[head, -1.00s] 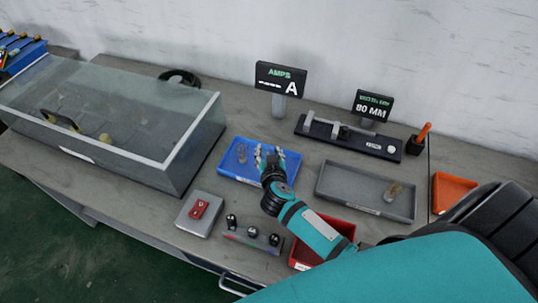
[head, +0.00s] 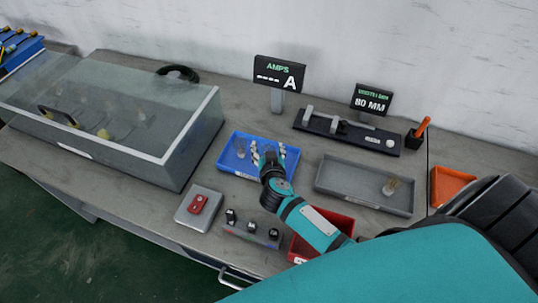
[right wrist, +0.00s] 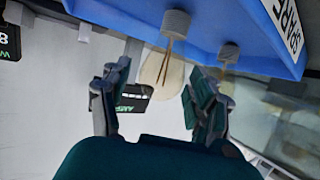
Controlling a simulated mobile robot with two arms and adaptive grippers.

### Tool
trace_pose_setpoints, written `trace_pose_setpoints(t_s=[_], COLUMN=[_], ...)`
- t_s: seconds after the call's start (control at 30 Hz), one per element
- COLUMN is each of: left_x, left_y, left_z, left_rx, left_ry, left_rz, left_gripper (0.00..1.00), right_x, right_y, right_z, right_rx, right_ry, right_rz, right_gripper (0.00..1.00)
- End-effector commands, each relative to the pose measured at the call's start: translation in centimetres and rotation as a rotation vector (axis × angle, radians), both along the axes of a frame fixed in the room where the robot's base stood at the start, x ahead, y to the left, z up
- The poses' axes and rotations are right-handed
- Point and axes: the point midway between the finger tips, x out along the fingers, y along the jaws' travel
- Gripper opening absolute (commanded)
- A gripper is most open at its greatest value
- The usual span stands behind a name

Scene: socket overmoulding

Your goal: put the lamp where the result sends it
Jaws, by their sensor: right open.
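A clear lamp (right wrist: 165,68) with a grey screw base shows between the fingers of my right gripper (head: 268,154) in the right wrist view. My right gripper (right wrist: 155,95) is open over the right part of the blue tray (head: 228,169), labelled "SPARE" in the right wrist view (right wrist: 215,30). A second lamp (head: 241,150) stands in the blue tray to the left; its base shows in the wrist view (right wrist: 228,50). The AMPS display (head: 279,73) reads dashes. My left gripper is out of view.
A clear-lidded box (head: 110,110) fills the left of the bench. A gauge (head: 345,130) with an "80 MM" display (head: 371,99) stands at the back. A red switch (head: 198,203), a block with dark knobs (head: 252,233), a red tray (head: 300,248) and an orange tray (head: 450,186) are nearby.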

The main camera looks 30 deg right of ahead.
Motion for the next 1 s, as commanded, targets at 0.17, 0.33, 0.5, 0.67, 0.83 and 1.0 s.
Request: trace_pose_setpoints(t_s=[0.17, 0.33, 0.5, 0.67, 0.83, 1.0], left_x=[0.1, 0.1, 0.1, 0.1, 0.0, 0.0], left_y=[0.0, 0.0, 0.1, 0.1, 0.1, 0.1], left_z=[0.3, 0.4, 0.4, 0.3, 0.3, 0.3], left_rx=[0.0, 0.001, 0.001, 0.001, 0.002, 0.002], left_ry=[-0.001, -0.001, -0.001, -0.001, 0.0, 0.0], left_rz=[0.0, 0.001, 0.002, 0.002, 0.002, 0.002], left_gripper=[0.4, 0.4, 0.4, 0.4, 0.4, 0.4], right_x=[-2.3, -5.5, -8.3, -9.8, -10.3, -10.3], right_y=[0.9, 2.3, 3.4, 4.0, 4.2, 4.2], right_z=[1.0, 2.5, 3.6, 4.3, 4.6, 4.6], right_rx=[0.001, 0.002, 0.001, 0.0, 0.0, 0.0], right_ry=[0.002, 0.001, 0.002, 0.001, 0.0, 0.0], right_rz=[0.002, 0.001, 0.001, 0.0, -0.001, -0.001], right_gripper=[0.61, 0.61, 0.61, 0.61, 0.61, 0.61])
